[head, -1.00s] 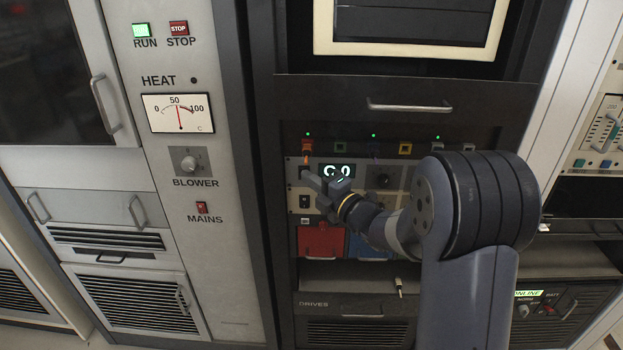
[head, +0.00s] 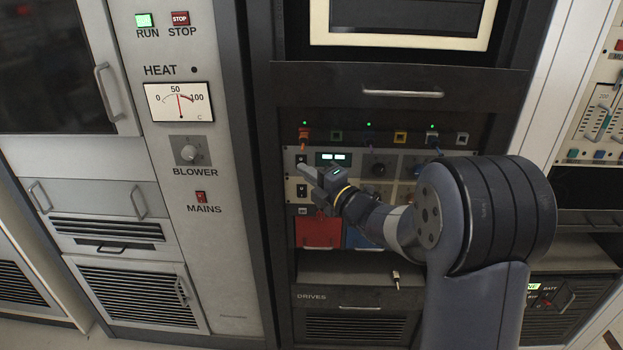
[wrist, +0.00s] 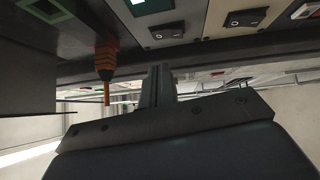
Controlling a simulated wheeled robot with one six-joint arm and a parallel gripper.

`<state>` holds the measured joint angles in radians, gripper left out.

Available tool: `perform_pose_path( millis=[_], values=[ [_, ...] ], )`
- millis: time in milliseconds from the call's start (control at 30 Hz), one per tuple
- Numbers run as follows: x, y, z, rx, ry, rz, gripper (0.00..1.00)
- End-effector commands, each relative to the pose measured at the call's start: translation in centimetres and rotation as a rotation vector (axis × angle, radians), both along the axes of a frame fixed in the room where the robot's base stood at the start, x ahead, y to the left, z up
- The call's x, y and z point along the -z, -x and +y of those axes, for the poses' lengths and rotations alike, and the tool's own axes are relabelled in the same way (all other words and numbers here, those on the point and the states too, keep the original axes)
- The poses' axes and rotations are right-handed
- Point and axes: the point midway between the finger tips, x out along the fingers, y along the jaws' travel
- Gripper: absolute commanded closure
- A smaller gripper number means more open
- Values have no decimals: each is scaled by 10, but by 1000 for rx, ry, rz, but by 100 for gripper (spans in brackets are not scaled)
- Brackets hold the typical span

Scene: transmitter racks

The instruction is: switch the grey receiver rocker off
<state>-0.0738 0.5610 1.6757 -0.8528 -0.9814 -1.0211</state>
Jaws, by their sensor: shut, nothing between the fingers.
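Two small dark rockers sit on pale plates at the left end of the grey panel: an upper one (head: 301,159) and a lower one (head: 302,190). Both also show in the wrist view, the upper (wrist: 165,30) nearer the orange plug and the lower (wrist: 247,17) to its right. I cannot read labels that tell which is the receiver's. My gripper (head: 303,170) is shut and empty, its tip in front of the panel's left edge, between the two rockers in the picture. In the wrist view the fingers (wrist: 158,82) stand below the upper rocker; contact cannot be told.
An orange plug (head: 304,135) sticks out just above the upper rocker. A lit display (head: 333,159) and dark knobs lie to the right. A red panel (head: 319,232) is below, and a drawer with a handle (head: 401,93) is above.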

Motion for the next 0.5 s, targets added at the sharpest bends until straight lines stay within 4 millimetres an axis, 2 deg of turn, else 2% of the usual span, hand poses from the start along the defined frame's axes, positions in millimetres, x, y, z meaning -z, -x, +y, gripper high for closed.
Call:
perform_pose_path(
  millis=[67, 500],
  values=[
    [0, 3, 0, 2, 0, -3, 100],
    [-8, 59, -53, 4, -1, -1, 100]
  ],
)
